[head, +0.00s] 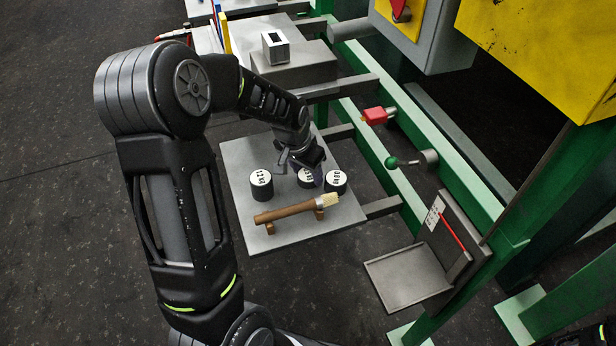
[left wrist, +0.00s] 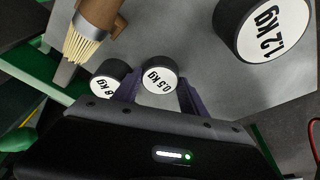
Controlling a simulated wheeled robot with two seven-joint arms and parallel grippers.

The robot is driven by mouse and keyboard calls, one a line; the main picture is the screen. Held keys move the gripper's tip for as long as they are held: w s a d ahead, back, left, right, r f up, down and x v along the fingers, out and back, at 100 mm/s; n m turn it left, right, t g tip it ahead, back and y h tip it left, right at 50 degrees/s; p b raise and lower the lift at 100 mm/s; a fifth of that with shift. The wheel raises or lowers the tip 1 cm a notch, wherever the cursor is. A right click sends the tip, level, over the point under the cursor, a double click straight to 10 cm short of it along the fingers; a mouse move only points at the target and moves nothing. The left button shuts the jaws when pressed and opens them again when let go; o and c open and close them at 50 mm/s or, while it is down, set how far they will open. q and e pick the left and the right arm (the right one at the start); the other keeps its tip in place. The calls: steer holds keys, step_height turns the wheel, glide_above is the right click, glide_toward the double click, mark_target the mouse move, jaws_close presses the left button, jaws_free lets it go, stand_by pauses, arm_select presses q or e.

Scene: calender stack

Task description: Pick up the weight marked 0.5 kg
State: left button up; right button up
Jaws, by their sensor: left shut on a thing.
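The weight marked 0.5 kg (left wrist: 159,78) is a small dark cylinder with a white top, between my left gripper's two purple fingers in the left wrist view. In the head view its white top (head: 307,175) is partly covered by the gripper. My left gripper (head: 308,164) is shut on this weight over the grey shelf plate (head: 240,213). I cannot tell whether the weight is clear of the plate. My right gripper is not in view.
The 1.2 kg weight (head: 261,184) stands to the left. Another weight (head: 336,182), its marking partly hidden, stands close on the right. A wooden-handled brush (head: 290,211) rests in front on small supports. A grey tray (head: 408,276) sits lower right; green frame beams (head: 440,135) lie right.

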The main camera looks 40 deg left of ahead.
arm_select(q)
jaws_close()
steer(key=shift+r, duration=0.15)
step_height(320, 180, up, 28)
steer(key=p, duration=0.6)
stand_by(0.3)
stand_by(0.5)
